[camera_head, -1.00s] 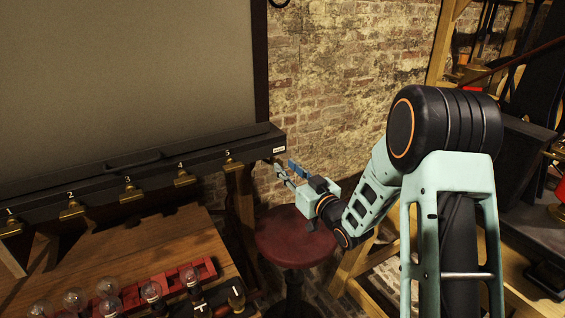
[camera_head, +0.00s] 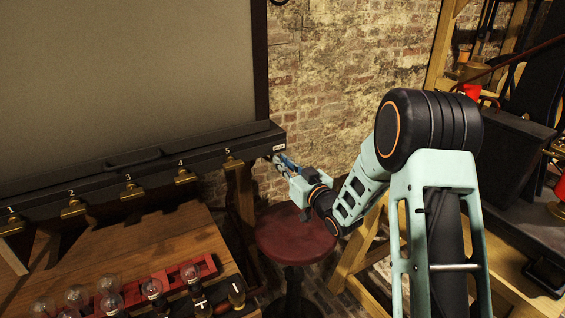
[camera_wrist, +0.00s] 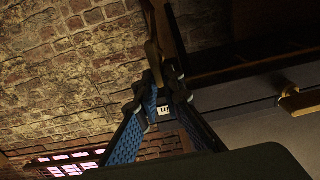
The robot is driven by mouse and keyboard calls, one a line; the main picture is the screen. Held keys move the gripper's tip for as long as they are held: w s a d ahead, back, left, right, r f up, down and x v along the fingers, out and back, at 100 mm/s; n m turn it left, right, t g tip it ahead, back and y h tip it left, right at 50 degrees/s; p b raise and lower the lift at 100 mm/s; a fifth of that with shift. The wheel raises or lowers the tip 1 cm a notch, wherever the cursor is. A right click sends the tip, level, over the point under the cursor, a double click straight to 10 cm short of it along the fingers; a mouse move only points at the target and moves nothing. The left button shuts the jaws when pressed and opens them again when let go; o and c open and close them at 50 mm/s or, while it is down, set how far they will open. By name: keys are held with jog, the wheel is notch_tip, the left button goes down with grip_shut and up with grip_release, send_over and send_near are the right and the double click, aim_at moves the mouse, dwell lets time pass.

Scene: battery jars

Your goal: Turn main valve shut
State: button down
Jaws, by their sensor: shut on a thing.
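The main valve shows in the wrist view as a dark brass lever (camera_wrist: 152,46) running up from between my fingertips. A small white label (camera_wrist: 164,110) shows below the tips. My gripper (camera_head: 277,159) is at the right end of the black rail, just under its white label (camera_head: 279,148). In the wrist view my gripper (camera_wrist: 162,82) has its blue-padded fingers drawn together on the lever. The fingers hide the lever's lower part, and in the head view the valve is mostly hidden by my gripper.
The black rail (camera_head: 105,186) carries numbered brass taps, with tap 5 (camera_head: 234,163) nearest my gripper. A red round stool (camera_head: 296,234) stands below my arm. A wooden table (camera_head: 160,245) with bulbs and a red rack (camera_head: 185,274) is at lower left. A brick wall (camera_head: 325,90) is behind.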

jog(key=shift+d+f+m+b, duration=0.1)
jog(key=shift+m+b, duration=0.2)
jog(key=shift+m, duration=0.1)
jog(key=m, duration=0.5)
jog(key=d+f+m, duration=0.1)
jog(key=m, duration=0.5)
jog(key=w+m+b, duration=0.1)
jog(key=m, duration=0.5)
jog(key=shift+w+d+f, duration=0.1)
jog(key=shift+d+f, duration=0.15)
jog(key=shift+f, duration=0.1)
jog(key=c, duration=2.1)
grip_release()
